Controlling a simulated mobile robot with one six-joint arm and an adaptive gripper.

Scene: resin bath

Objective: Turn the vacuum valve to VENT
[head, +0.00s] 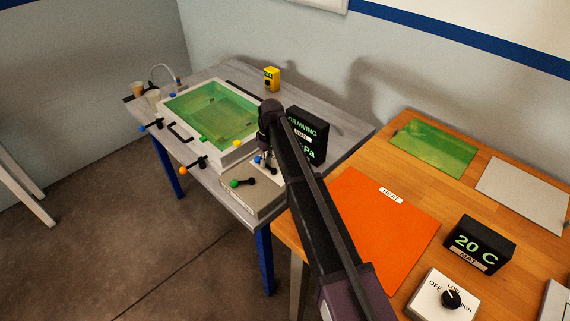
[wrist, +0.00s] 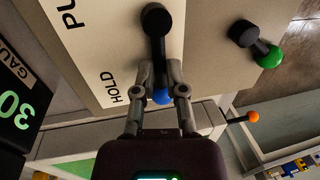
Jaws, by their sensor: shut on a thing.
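The vacuum valve is a black lever (wrist: 155,45) with a blue knob (wrist: 162,97) at its end, on a pale panel marked HOLD and a cut-off "PU". In the wrist view the lever points down toward my gripper (wrist: 162,88), with the HOLD label to its left. My gripper is shut on the lever at the blue knob, one finger on each side. No VENT label is readable in either view. In the head view my arm hides much of the valve; the blue knob (head: 258,160) shows beside my gripper (head: 265,162).
A green-knobbed lever (wrist: 257,45) stands right of the valve. A black gauge (head: 308,133) reads DRAWING and kPa, partly hidden by my arm. A green resin bath (head: 160,104) lies left, with an orange-knobbed handle (head: 195,164).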

